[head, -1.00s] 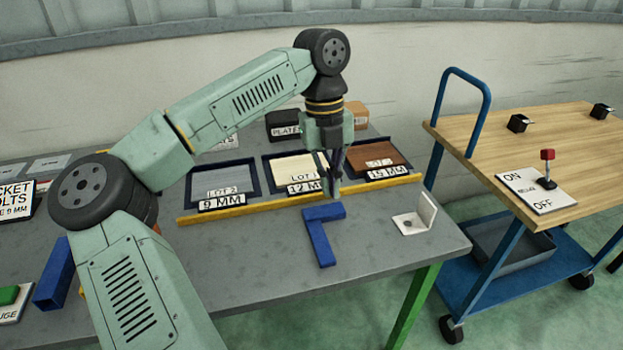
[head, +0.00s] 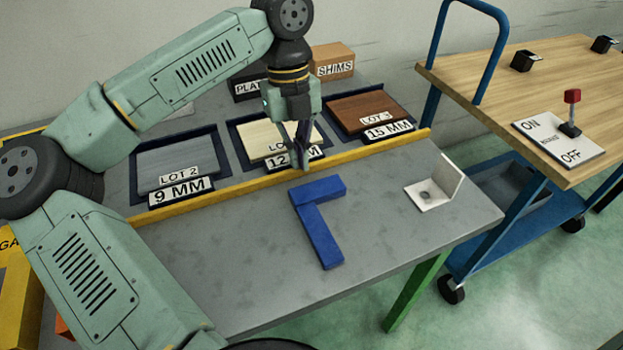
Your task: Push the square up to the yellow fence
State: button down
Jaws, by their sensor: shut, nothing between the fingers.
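The square (head: 322,235) is a blue L-shaped piece lying flat on the grey table. Its short leg points right along the fence, and its long leg points toward the front. The yellow fence (head: 226,188) is a low straight bar running across the table behind it. A narrow strip of grey table shows between the square and the fence. My gripper (head: 300,162) is shut and empty, pointing down. Its tips appear in front of the fence beside the 12 MM label, just behind the square's corner in the picture. Their exact height is hard to tell.
Trays labelled 9 MM (head: 138,165), 12 MM (head: 240,150) and 15 MM (head: 329,118) stand behind the fence. A white angle bracket (head: 432,196) sits right of the square. A wooden-topped cart (head: 480,70) with a switch stands at right. Table front of the square is clear.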

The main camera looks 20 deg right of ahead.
aim_at(313, 197)
jog(key=s+p, duration=0.2)
jog(key=s, duration=0.5)
jog(key=shift+d+r, duration=0.1)
jog(key=shift+r, duration=0.05)
jog(key=shift+f+p, duration=0.35)
jog(key=shift+w+f+b, duration=0.15)
jog(key=shift+f+b, duration=0.5)
jog(key=shift+b, duration=0.2)
